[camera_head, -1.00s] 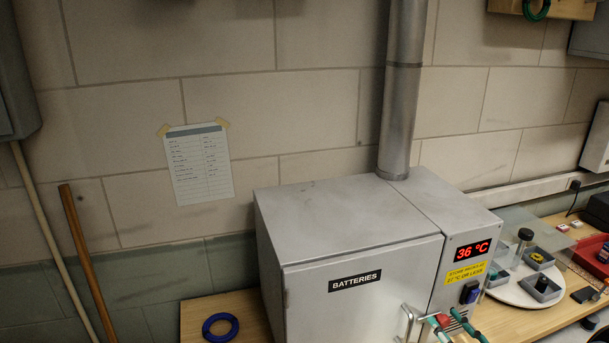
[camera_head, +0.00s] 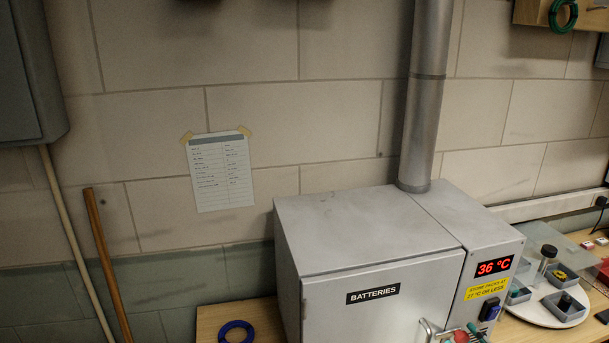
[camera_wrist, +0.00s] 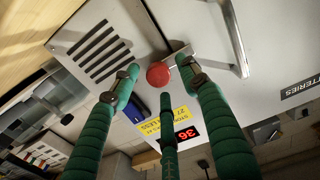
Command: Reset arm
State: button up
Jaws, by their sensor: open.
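My gripper (camera_wrist: 160,82) has green fingers, spread open in the wrist view. A red ball knob (camera_wrist: 157,75) lies between the fingertips in that picture; I cannot tell whether any finger touches it. A short metal rod runs beside the knob towards the silver door handle (camera_wrist: 238,40). In the head view only a bit of my gripper shows at the bottom edge, by the handle (camera_head: 428,331) of the grey cabinet (camera_head: 350,245) labelled BATTERIES. The cabinet door looks shut. Its display (camera_head: 494,266) reads 36 °C, above a yellow label (camera_head: 486,289).
A blue ring (camera_head: 237,328) lies on the wooden bench left of the cabinet. A round white tray (camera_head: 540,310) with small grey bins stands to its right. A metal pipe (camera_head: 425,95) rises from the cabinet top. A wooden pole (camera_head: 107,255) leans at the left wall.

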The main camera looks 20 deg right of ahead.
jog(key=shift+m, duration=0.9)
jog(key=shift+s+m, duration=0.2)
jog(key=shift+m, duration=0.1)
jog(key=shift+s, duration=0.4)
